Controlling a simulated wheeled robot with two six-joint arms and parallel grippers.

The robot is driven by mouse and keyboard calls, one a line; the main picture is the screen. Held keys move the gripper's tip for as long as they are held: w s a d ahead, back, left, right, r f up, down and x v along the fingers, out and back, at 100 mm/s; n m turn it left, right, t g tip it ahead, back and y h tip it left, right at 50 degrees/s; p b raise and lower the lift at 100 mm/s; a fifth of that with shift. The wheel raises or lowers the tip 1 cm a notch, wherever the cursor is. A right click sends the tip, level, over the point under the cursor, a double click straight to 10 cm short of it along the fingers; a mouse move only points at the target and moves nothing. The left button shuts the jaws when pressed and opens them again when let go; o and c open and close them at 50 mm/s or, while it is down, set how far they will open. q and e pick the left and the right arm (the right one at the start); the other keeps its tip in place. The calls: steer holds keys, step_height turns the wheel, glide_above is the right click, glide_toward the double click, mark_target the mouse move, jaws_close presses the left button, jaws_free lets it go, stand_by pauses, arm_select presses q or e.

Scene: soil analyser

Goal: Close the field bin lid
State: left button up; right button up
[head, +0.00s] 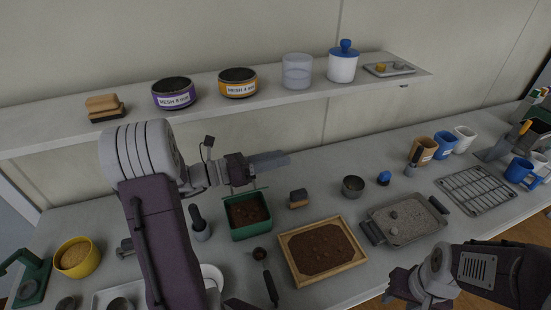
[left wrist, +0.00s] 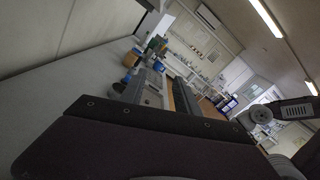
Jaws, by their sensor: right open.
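The field bin appears to be the green, soil-filled box (head: 265,231) in the middle of the bench in the head view. Its top is open and the dark soil shows. A thin bar runs along its back edge; I cannot make out a lid clearly. My left gripper (head: 272,162) is above and behind the bin, pointing right and apart from its rim. The side-on angle hides the gap between its fingers. Dark parts of my own arm fill the lower left wrist view. My right gripper (head: 391,287) is open at the lower right, away from the bin.
A wooden soil tray (head: 327,276) and a scoop (head: 265,268) stand near the bin's front. A dark pestle (head: 199,222) is to its left and a small block (head: 298,198) to its right. The shelf (head: 220,104) with sieves runs behind. A metal tray (head: 405,241) lies further right.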

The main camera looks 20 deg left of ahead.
arm_select(q)
steer(key=shift+c, duration=1.2)
steer(key=s+d+m+g+p, duration=0.1)
steer(key=d+m+g+p, duration=0.1)
steer(key=g, duration=0.1)
steer(key=s+d+m+g+p, duration=0.1)
steer(key=shift+s+d+f+p, duration=0.25)
steer(key=shift+s+f+p, duration=0.05)
steer(key=shift+s+p, duration=0.1)
jaws_close()
steer(key=s+a+f+m+g+y+p, duration=0.3)
steer(key=s+a+m+g+y+p, duration=0.2)
steer(key=s+m+g+y+p, duration=0.45)
steer(key=w+a+r+m+t+y+p, duration=0.4)
steer(key=w+a+r+m+y, duration=0.2)
steer(key=w+a+m, duration=0.35)
steer(key=w+d+p+x, duration=0.1)
steer(key=x, duration=0.9)
steer(key=shift+m, duration=0.4)
